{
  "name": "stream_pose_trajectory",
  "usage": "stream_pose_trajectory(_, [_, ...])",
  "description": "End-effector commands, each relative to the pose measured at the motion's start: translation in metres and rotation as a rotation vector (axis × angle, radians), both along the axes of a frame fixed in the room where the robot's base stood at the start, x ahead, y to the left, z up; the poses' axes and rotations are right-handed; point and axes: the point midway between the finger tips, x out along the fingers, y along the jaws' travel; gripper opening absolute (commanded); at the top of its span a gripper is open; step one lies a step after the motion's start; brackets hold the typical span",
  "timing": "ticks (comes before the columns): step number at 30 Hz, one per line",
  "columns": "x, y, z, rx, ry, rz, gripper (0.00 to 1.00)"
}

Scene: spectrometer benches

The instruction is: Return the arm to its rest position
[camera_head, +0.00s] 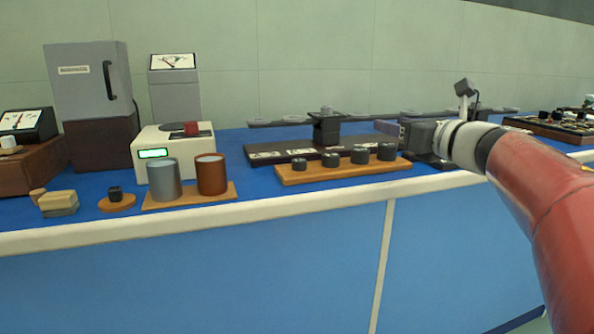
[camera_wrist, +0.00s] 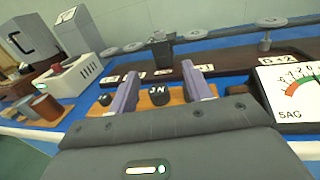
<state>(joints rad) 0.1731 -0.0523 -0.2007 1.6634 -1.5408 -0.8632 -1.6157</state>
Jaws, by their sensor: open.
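My gripper (camera_wrist: 162,90) is open and empty in the wrist view, its two purple fingers apart. A black knob marked N (camera_wrist: 158,95) shows between and beyond the fingers, on the wooden board (camera_wrist: 180,96). In the head view my red arm comes in from the right, and my gripper (camera_head: 388,128) points left above the blue bench (camera_head: 225,195). It is at the right end of the wooden board (camera_head: 345,173) with several black knobs (camera_head: 387,151). I cannot tell the exact gap between fingers and knobs.
A long dark rail (camera_head: 375,119) with round discs stands behind the board. A grey cabinet (camera_head: 90,80), a white device (camera_head: 172,146), a grey cup (camera_head: 164,180) and a brown cup (camera_head: 211,175) stand at left. A dial gauge (camera_wrist: 291,88) is close by at right. The air above the bench front is clear.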

Motion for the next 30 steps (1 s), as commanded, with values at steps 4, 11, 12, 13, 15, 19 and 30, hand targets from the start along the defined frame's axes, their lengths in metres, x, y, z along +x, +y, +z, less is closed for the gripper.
stream_pose_trajectory(4, [-0.005, -0.004, 0.009, 0.139, 0.017, -0.063, 0.50])
stream_pose_trajectory(11, [-0.015, -0.015, 0.018, 0.419, 0.063, -0.178, 0.50])
stream_pose_trajectory(12, [-0.018, -0.017, 0.018, 0.487, 0.077, -0.204, 0.50])
stream_pose_trajectory(13, [-0.021, -0.020, 0.018, 0.540, 0.086, -0.224, 0.50])
stream_pose_trajectory(15, [-0.028, -0.026, 0.015, 0.683, 0.115, -0.278, 0.50])
stream_pose_trajectory(19, [-0.047, -0.039, 0.001, 1.002, 0.188, -0.393, 0.50])
stream_pose_trajectory(30, [-0.188, -0.024, -0.180, 2.340, 0.588, -1.049, 0.50])
